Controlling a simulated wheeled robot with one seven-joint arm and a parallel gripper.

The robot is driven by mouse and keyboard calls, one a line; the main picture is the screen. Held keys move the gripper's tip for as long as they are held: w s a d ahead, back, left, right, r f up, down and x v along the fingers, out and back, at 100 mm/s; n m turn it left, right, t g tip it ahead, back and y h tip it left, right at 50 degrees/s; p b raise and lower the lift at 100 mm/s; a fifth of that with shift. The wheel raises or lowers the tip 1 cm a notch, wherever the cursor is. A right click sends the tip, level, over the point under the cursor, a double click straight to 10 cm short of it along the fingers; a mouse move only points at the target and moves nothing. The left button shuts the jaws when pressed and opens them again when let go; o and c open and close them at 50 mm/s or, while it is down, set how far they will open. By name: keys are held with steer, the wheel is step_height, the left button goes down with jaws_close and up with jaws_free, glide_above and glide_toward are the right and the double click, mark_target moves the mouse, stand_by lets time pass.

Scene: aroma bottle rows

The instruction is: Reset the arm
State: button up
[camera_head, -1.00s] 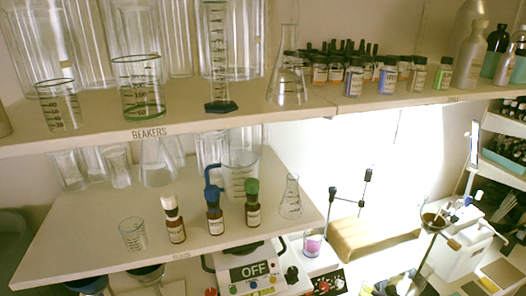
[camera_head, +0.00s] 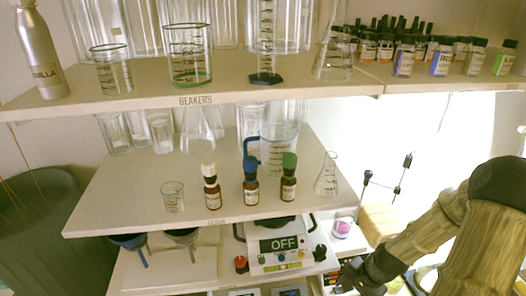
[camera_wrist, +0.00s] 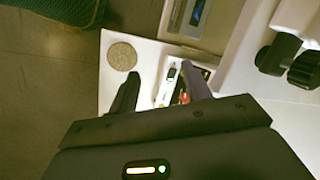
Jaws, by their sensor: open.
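My arm (camera_head: 440,235) reaches in from the lower right of the head view, with its elbow bent. My gripper shows as a dark shape (camera_head: 355,277) low in the head view, beside the lower shelf's right end. In the wrist view my gripper (camera_wrist: 160,90) points down, its two dark fingers apart. Nothing is seen held between them. Below them are a pale surface with a round speckled disc (camera_wrist: 122,56) and a small panel with a red part (camera_wrist: 184,97).
Three small brown bottles with white (camera_head: 211,188), blue (camera_head: 251,188) and green (camera_head: 288,180) caps stand on the middle shelf. A hot plate reading OFF (camera_head: 280,246) is below. Beakers (camera_head: 188,55) and a row of bottles (camera_head: 440,58) line the upper shelf.

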steer(key=s+a+r+n+h, duration=0.1)
steer(key=a+r+n, duration=0.3)
steer(key=r, duration=0.4)
steer(key=s+a+r+n+h, duration=0.1)
steer(key=s+a+r+n, duration=0.3)
steer(key=r, duration=0.4)
steer(key=shift+s+a+r+n+t+h, duration=0.15)
steer(key=shift+s+a+n+t+h, duration=0.35)
steer(key=shift+n, duration=0.7)
steer(key=shift+w+a, duration=0.1)
steer(key=shift+w, duration=0.15)
